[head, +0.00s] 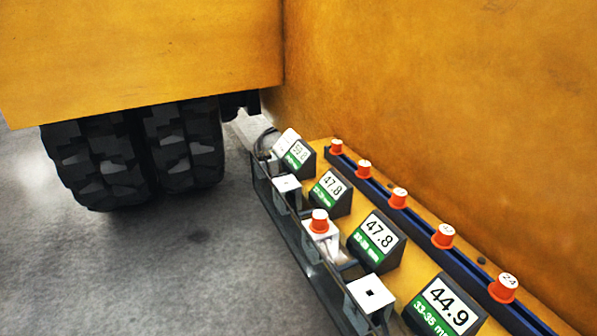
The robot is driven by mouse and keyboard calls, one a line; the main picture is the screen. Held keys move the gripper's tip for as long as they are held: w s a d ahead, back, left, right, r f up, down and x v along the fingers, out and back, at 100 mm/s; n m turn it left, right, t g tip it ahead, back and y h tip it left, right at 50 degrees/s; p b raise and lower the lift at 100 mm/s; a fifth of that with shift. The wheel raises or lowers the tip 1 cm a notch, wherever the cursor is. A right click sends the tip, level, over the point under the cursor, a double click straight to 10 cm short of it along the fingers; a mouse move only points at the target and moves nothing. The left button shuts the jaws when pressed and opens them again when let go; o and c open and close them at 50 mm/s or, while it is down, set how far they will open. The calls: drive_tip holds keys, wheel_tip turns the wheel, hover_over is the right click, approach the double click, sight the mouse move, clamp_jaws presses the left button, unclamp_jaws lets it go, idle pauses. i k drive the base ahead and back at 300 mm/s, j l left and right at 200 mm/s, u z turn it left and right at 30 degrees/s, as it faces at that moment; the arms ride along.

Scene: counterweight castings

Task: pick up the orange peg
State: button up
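Several orange pegs with white tops are in the head view. One orange peg (320,222) stands upright on a white block (318,239) in the front row. The others stand along a dark blue rail (467,269) behind the displays. The nearest rail peg (503,289) has a number on top that looks like 24. Farther back on the rail are a second peg (443,237), a third peg (399,198), and more beyond. Which peg the task means cannot be told. My gripper is not in view.
White blocks with dark square holes, near (371,293) and far (287,184), flank the pegged block. Tilted displays read 44.9 (445,305), 47.8 (377,238) and 47.8 (331,190). A yellow wall (450,110) rises behind. A black tyre (135,155) stands left; grey floor (190,265) is clear.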

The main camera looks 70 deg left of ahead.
sight(363, 173)
drive_tip(key=u, duration=2.15)
drive_tip(key=i+j+z, duration=0.15)
drive_tip(key=z, duration=0.35)
drive_tip(key=i+j+z, duration=0.15)
drive_tip(key=z, duration=0.3)
drive_tip(key=i+j+z, duration=0.15)
drive_tip(key=j, duration=0.3)
drive_tip(key=i+j+z, duration=0.15)
drive_tip(key=j, duration=0.3)
drive_tip(key=i+j+z, duration=0.15)
drive_tip(key=j, duration=0.35)
drive_tip(key=i+j+z, duration=0.15)
drive_tip(key=j, duration=0.35)
drive_tip(key=i+j, duration=0.1)
drive_tip(key=j, duration=1.2)
drive_tip(key=i, duration=0.05)
